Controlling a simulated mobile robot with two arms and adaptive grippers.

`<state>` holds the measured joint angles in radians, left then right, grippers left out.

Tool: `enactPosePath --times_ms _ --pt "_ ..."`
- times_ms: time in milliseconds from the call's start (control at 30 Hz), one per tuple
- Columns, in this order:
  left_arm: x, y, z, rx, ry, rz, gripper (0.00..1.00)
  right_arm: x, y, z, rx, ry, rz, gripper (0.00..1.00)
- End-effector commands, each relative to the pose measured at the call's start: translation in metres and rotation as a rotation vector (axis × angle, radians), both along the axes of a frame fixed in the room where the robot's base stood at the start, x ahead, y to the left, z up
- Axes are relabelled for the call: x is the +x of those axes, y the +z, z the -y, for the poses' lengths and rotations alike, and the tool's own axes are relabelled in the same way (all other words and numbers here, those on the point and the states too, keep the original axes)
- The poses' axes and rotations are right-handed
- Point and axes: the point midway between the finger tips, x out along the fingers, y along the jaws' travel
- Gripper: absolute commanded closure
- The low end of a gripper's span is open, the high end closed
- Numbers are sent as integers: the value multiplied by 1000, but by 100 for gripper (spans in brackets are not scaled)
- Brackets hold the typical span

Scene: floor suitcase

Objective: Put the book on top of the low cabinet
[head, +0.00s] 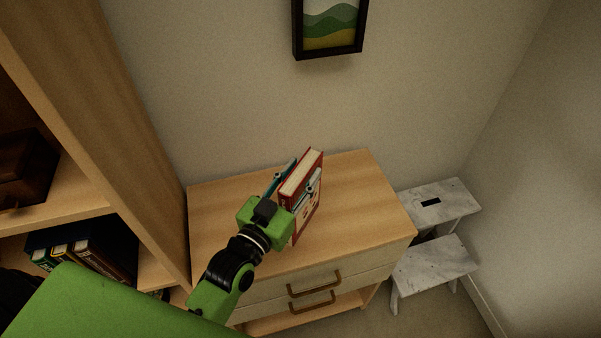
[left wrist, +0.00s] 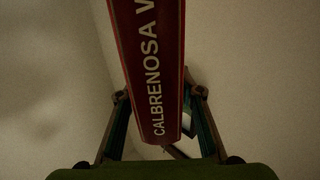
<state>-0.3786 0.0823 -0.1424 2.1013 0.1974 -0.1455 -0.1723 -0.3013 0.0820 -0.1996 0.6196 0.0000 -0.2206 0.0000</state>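The red book (head: 314,199) is in the head view, standing roughly upright with its pale page edges facing up, over the top of the low wooden cabinet (head: 360,185). My left gripper (head: 292,184) has one finger on each side of the book and is shut on it. In the left wrist view the book's red spine (left wrist: 155,70) with white lettering runs between the two fingers. I cannot tell whether the book's lower edge touches the cabinet top. My right gripper is in neither view.
A tall wooden shelf (head: 125,130) with books (head: 75,250) and a dark box (head: 22,165) stands left of the cabinet. A marble-like step stool (head: 435,262) stands at its right. A framed picture (head: 330,25) hangs above. The cabinet top is otherwise clear.

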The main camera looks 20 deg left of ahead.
Motion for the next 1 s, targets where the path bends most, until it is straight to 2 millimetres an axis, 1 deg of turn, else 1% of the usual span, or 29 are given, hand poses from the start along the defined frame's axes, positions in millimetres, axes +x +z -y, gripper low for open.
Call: enactPosePath --times_ms 367,467,567,800,900,1000 --pt "0 2 0 0 0 0 59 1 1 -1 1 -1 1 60" --pt "-7 0 -1 1 0 -3 59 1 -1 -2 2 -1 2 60" --pt "-22 -1 -4 3 0 -4 59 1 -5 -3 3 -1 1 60" --pt "-71 -2 -14 1 -1 -7 59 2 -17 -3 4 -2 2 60" --pt "-88 -1 -17 1 -1 -5 59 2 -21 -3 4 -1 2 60" --pt "-101 0 -20 1 0 -4 59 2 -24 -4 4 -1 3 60"
